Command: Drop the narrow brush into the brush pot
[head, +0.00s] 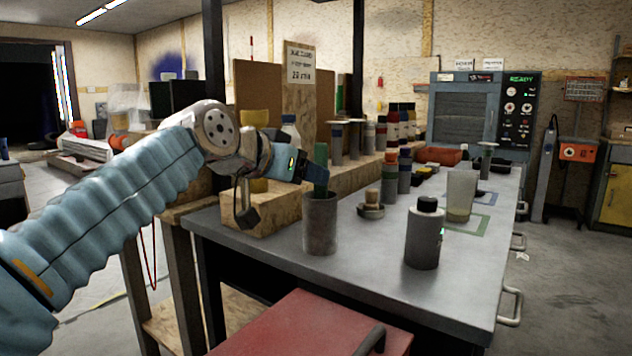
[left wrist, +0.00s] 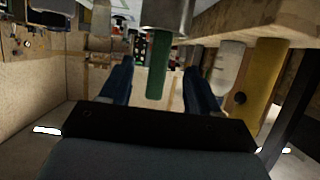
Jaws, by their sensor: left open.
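The brush pot (head: 320,228) is a grey-brown cylinder standing on the near left part of the metal bench. The narrow brush (head: 321,156) shows as a green upright piece sticking up above the pot's mouth. In the left wrist view, which looks upside down, the green brush (left wrist: 157,75) comes out of the pot's rim (left wrist: 166,22). My left gripper (head: 314,172) is just above the pot. Its blue fingers (left wrist: 157,85) are open on either side of the brush, with a visible gap each side. The brush's lower end is hidden inside the pot. My right gripper is out of view.
A dark bottle (head: 423,238), a low round dish (head: 371,211) and a translucent cup (head: 460,195) stand right of the pot. A wooden block (head: 275,212) and a raised shelf with several bottles lie behind. A red cabinet (head: 305,325) is in front.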

